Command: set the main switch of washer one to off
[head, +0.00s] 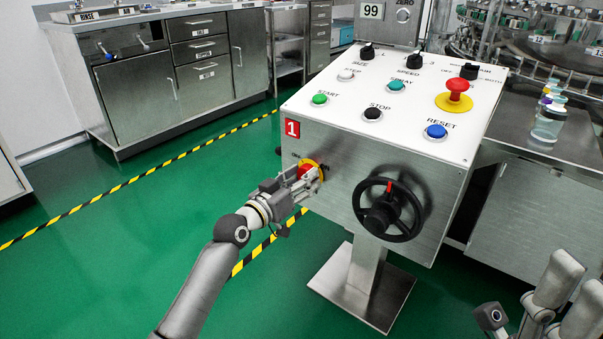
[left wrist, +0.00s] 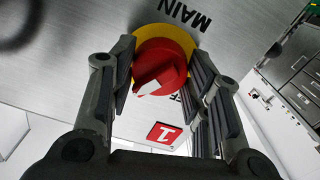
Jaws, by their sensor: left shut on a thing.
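Washer one's main switch is a red rotary knob on a yellow round plate (head: 321,166), on the front face of the control box beneath the red "1" label (head: 292,129). In the left wrist view the red knob (left wrist: 160,68) sits between my fingers, with a white pointer mark on it. The word MAIN shows upside down beside it, and part of another label shows past the knob, mostly hidden. My left gripper (head: 303,183) is shut on the knob, a finger on each side. Part of my right arm shows at lower right in the head view; its fingertips are not visible.
A black handwheel (head: 391,210) juts from the same front face, right of the switch. The box's sloped top carries an emergency stop (head: 456,92), coloured buttons and black selector knobs. Steel cabinets (head: 160,70) stand at back left. The green floor at left is clear.

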